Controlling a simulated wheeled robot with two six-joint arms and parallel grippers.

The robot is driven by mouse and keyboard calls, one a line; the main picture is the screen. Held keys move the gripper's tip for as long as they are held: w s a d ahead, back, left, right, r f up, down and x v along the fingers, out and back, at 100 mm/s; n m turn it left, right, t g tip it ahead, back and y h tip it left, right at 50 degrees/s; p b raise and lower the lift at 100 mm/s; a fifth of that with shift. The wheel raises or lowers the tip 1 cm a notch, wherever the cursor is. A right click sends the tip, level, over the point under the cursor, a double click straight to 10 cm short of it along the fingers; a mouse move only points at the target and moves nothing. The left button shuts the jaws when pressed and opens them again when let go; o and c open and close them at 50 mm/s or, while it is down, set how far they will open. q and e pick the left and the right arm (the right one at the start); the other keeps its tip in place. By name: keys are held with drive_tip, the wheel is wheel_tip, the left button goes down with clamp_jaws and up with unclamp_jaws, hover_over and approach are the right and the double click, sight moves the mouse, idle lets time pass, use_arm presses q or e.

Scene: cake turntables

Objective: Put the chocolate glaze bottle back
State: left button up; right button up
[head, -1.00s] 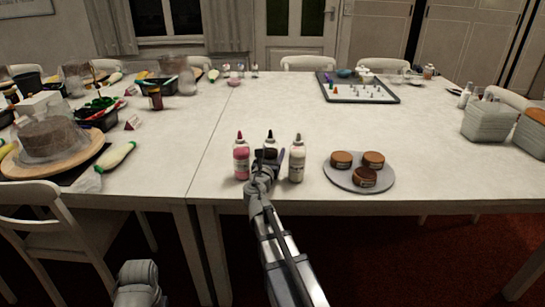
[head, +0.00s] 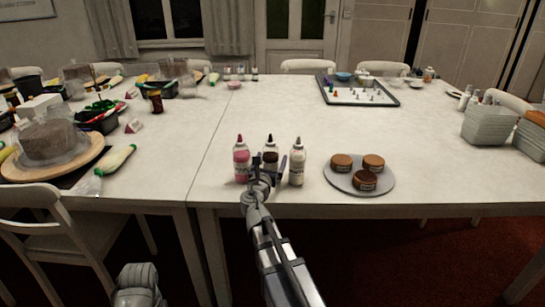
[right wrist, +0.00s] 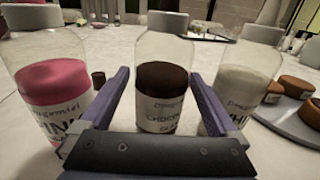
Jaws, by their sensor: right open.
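The chocolate glaze bottle (head: 270,146) stands upright on the table between a pink glaze bottle (head: 241,160) and a white glaze bottle (head: 297,165). In the right wrist view the chocolate bottle (right wrist: 163,78) shows its dark contents and label. My right gripper (head: 269,162) is open at the near side of the chocolate bottle. In the right wrist view its fingers point at the bottle, one on each side, with gaps between. I cannot tell how far the tips reach alongside it. My left gripper is out of view.
A grey plate (head: 345,186) with three small brown cakes stands right of the bottles. The pink and white bottles stand close beside the fingers. A tray (head: 327,93) with small items lies at the back. The table (head: 220,130) behind the bottles is clear.

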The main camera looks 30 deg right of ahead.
drive_tip(key=v, duration=0.9)
drive_tip(key=shift+s+a, duration=0.15)
drive_tip(key=shift+a, duration=0.05)
